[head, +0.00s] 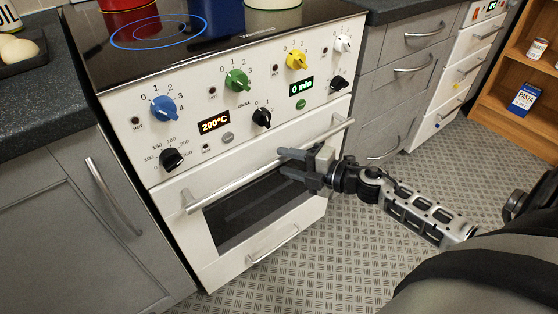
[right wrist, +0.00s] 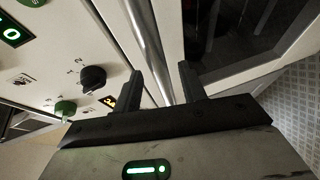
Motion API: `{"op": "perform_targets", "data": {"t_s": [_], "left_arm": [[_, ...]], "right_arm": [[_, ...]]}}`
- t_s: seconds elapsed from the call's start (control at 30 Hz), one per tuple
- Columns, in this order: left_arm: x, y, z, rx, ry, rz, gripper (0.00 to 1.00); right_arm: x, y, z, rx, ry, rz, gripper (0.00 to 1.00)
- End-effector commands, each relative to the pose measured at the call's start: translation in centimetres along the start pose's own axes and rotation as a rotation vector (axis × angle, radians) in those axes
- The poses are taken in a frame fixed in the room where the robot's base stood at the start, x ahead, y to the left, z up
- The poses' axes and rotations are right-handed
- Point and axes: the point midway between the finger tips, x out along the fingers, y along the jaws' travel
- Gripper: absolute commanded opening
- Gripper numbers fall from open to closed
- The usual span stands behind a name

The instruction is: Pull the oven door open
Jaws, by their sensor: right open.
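The white oven (head: 140,150) stands in the middle of the head view. Its door (head: 190,232), with a dark glass window (head: 240,213), looks shut. A pale bar handle (head: 230,189) runs across the door's upper part. My right gripper (head: 282,162) is open at the handle, right of its middle, and hides a short piece of it. In the right wrist view the handle (right wrist: 146,35) runs between the two open fingers (right wrist: 160,72); whether either finger touches it I cannot tell. My left gripper is not in view.
Knobs, including a black one (head: 262,117), sit on the panel above the door. A lower drawer handle (head: 272,244) is below it. Grey cabinets (head: 70,225) flank the oven. The patterned floor (head: 330,265) in front looks clear. A wooden shelf (head: 495,100) stands far right.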

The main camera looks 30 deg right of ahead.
Motion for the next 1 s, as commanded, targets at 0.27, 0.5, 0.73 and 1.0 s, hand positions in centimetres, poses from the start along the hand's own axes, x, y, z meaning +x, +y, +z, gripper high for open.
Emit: {"op": "perform_targets", "data": {"t_s": [0.27,0.5,0.73,1.0], "left_arm": [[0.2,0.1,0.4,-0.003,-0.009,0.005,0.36],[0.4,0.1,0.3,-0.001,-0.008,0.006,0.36],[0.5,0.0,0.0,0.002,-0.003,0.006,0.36],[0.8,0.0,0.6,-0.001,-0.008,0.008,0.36]], "right_arm": [[2.8,0.0,0.0,-0.001,-0.001,0.000,0.41],[3.0,0.0,0.0,0.000,0.000,0.000,0.41],[3.0,0.0,0.0,0.000,0.000,0.000,0.00],[3.2,-0.3,-0.3,-0.004,0.007,0.009,0.00]]}}
